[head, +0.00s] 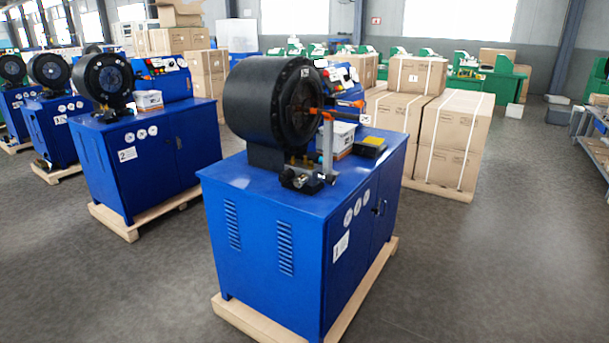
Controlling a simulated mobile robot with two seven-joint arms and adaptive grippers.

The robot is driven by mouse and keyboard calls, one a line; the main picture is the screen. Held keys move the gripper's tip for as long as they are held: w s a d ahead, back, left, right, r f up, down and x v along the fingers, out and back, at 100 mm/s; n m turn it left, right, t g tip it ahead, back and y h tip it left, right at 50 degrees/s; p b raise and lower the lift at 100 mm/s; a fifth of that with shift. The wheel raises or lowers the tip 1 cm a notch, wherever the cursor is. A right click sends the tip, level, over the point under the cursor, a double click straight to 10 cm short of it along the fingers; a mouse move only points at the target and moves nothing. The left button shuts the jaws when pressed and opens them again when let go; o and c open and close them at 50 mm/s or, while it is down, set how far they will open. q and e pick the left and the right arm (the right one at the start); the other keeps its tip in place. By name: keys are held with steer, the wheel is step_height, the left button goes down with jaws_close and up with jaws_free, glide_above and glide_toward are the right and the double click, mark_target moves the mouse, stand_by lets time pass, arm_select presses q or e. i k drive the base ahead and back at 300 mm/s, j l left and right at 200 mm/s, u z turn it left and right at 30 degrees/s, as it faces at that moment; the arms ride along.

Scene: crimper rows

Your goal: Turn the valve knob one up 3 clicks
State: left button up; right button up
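The nearest blue crimper machine (262,262) bears a white plate marked 1 (341,246) on its front. A large black crimping head (262,105) stands on its top. Beside the head is a grey upright post (328,147) with orange parts (314,111) near its top. At the post's foot is a small dark and metal fitting (296,181). Three round white dials or discs (357,207) sit in a row on the front panel. I cannot tell for sure which part is valve knob one. Neither of my grippers is in view.
A second blue machine marked 2 (170,150) stands behind left, with more machines beyond. The nearest machine rests on a wooden pallet (253,318). Strapped cartons (447,140) stand behind it. Grey floor (490,265) is open in front and to the right.

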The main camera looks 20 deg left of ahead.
mark_target(330, 179)
steer(key=i+l+u, duration=0.25)
steer(key=u, duration=0.2)
steer(key=i+l+u, duration=0.6)
steer(key=l+u, duration=0.2)
steer(key=u, duration=0.15)
